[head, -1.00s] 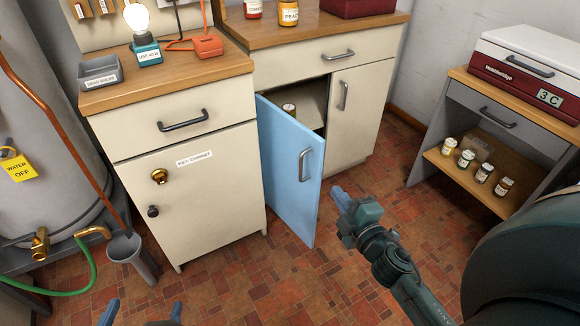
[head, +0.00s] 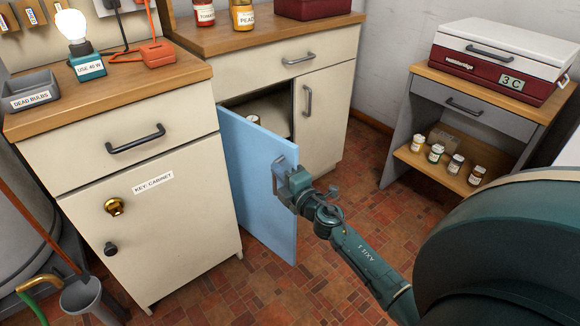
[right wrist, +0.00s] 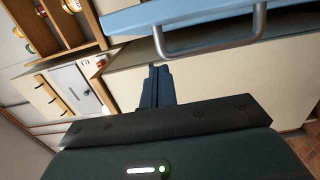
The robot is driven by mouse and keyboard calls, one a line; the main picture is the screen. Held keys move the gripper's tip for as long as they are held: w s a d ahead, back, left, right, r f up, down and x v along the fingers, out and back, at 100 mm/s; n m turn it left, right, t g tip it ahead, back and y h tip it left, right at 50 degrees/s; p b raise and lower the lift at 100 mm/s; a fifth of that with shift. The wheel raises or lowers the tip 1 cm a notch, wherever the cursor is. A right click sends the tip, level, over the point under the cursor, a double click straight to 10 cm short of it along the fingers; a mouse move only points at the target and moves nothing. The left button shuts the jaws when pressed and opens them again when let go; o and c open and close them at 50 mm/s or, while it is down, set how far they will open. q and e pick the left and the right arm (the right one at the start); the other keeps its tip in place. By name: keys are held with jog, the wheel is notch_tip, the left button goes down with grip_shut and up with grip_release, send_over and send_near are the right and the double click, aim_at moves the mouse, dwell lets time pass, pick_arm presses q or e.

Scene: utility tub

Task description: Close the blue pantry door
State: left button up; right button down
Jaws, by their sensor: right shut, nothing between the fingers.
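The blue pantry door (head: 257,195) stands ajar, swung out from the cream cabinet at its left side. Its metal handle (head: 274,178) is near the free edge, partly hidden by my right gripper. My right gripper (head: 287,176) is at the door's outer face beside the handle, shut and empty. In the right wrist view its closed fingers (right wrist: 157,88) point past the handle (right wrist: 212,47) and the blue door (right wrist: 200,16). I cannot tell whether they touch the door. My left gripper is out of view.
The open compartment holds a jar (head: 253,119). The key cabinet (head: 150,225) stands close on the left. A shelf unit (head: 480,120) with small jars stands at the right. The tiled floor (head: 285,285) before the door is clear.

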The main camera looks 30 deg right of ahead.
aim_at(282, 158)
jog(key=shift+w+d+f+b, duration=0.1)
jog(key=shift+w+d+b, duration=0.05)
jog(key=shift+d, duration=0.8)
jog(key=shift+w+d+b, duration=0.15)
jog(key=shift+d, duration=0.8)
jog(key=shift+d, duration=0.1)
